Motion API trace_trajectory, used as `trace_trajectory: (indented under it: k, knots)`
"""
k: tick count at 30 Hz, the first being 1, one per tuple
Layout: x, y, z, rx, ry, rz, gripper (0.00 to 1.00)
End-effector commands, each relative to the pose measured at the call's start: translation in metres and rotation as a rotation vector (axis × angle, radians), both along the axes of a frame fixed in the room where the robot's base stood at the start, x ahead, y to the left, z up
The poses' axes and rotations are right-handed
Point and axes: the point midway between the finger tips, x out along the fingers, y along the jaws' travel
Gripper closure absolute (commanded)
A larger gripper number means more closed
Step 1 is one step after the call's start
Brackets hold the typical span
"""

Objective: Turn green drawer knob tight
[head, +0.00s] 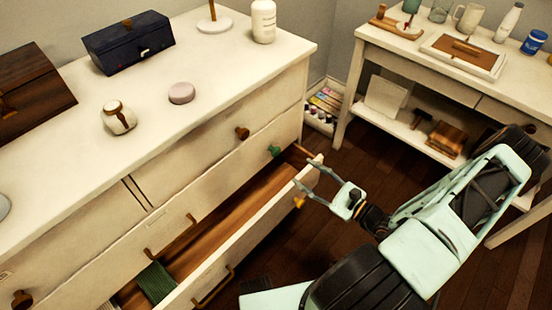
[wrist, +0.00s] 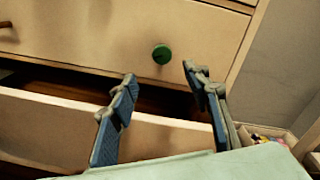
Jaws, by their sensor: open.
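The green drawer knob (head: 274,151) sits near the right end of a closed middle drawer on the white dresser. In the wrist view the green knob (wrist: 162,54) shows round and face-on, beyond my fingertips and roughly between them. My gripper (head: 312,178) is open and empty, near the right end of the pulled-out lower drawer (head: 235,235). In the wrist view my gripper (wrist: 158,80) has its two blue-padded fingers spread wide, apart from the knob.
The open lower drawer, with a yellow knob (head: 299,202) and a green cloth (head: 156,282) inside, juts out below the green knob. A brown knob (head: 242,133) is above it. A white side table (head: 400,50) stands at the right.

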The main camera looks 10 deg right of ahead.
Motion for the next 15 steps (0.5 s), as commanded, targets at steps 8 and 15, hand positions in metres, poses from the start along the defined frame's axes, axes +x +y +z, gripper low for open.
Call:
trace_trajectory:
  k: [8, 15]
  knots:
    - [0.023, 0.016, 0.001, 0.016, -0.009, -0.013, 0.56]
    - [0.060, 0.043, 0.000, 0.013, -0.008, -0.012, 0.56]
